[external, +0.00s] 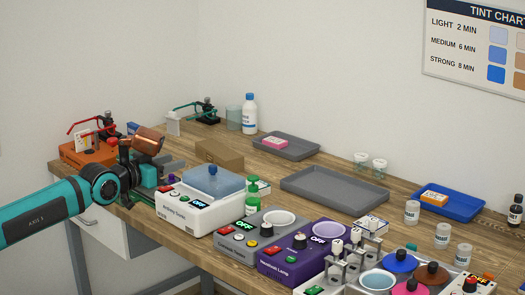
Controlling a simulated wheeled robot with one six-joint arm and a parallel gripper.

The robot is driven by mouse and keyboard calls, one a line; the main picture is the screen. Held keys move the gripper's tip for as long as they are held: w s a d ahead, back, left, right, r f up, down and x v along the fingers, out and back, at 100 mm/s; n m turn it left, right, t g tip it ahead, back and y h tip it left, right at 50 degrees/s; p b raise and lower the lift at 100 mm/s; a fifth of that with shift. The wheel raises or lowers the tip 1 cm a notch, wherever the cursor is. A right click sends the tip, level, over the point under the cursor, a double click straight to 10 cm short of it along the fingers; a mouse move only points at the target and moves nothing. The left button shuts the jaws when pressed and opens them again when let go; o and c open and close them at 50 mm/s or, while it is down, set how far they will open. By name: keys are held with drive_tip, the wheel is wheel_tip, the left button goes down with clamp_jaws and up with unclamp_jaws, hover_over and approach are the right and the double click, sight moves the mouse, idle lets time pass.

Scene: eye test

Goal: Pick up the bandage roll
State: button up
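I cannot make out a bandage roll for certain in the external view. My gripper (168,170) is at the left, over the front left part of the bench, pointing right. It is beside the white device with a blue-grey lid. Its fingers are small and partly hidden by my wrist, so I cannot tell whether they are open or shut, or whether anything is between them. A shiny copper-coloured cylinder (149,139) shows just above my wrist; I cannot tell whether it is part of my arm or a separate thing.
The white device (187,216), a grey device (236,246) and a purple device (285,264) line the front edge. A cardboard box (219,152) stands behind. Grey trays (318,202) (269,147) look empty, except for a pink item on the farther one. A blue tray (464,207) is right.

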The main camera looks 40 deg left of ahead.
drive_tip(key=o, duration=0.6)
